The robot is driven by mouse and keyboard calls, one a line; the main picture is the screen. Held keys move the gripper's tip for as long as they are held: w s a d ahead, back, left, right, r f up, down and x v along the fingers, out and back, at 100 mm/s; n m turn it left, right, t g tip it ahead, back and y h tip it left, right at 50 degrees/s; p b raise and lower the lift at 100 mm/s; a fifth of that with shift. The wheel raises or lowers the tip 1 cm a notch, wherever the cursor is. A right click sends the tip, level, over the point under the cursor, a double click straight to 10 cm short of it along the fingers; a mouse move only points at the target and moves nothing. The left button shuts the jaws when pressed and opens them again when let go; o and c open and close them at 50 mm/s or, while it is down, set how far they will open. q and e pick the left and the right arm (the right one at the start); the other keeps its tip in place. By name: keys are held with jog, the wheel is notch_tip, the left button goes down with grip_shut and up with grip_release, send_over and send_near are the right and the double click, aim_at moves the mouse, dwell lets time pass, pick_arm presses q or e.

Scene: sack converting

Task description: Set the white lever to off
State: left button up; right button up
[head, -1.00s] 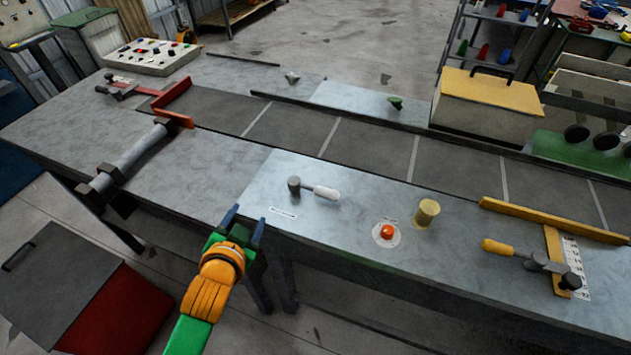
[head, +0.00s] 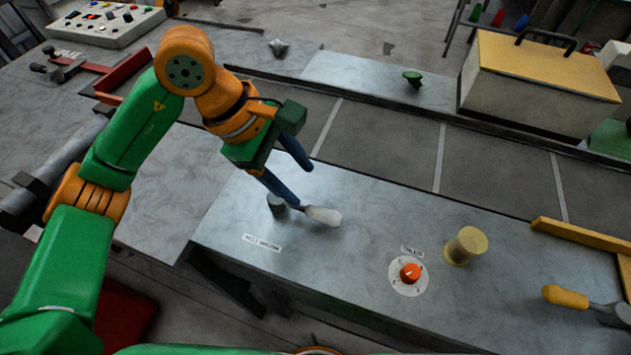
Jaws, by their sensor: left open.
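The white lever (head: 323,215) is a short white handle on a dark round pivot (head: 277,203), lying nearly flat on the grey metal bench top and pointing right. A small printed label (head: 262,242) lies in front of the pivot; its text is too small to read surely. My left gripper (head: 302,184) reaches in from the left with its two blue fingers apart and empty. Its fingers are just above and behind the lever, close to the pivot; I cannot tell whether they touch it. My right gripper is not in view.
An orange-red knob (head: 410,272) on a white disc and a tan cylinder (head: 466,246) stand to the right. A dark belt (head: 385,148) runs behind, with a yellow-lidded box (head: 540,75) beyond.

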aim_at(318, 210)
pick_arm(q)
jog(key=s+d+f+p, duration=0.1)
jog(key=s+f, duration=0.1)
jog(key=s+d+f+p, duration=0.1)
jog(key=shift+s+d+f, duration=0.35)
jog(key=shift+d+f, duration=0.05)
jog(key=shift+w+d+f, duration=0.1)
jog(key=shift+w+f, duration=0.35)
jog(key=shift+f, duration=0.25)
jog(key=shift+w+f, duration=0.15)
jog(key=shift+w, duration=0.25)
jog(key=shift+c, duration=0.3)
jog(key=shift+s, duration=0.2)
jog(key=c, duration=0.7)
grip_shut()
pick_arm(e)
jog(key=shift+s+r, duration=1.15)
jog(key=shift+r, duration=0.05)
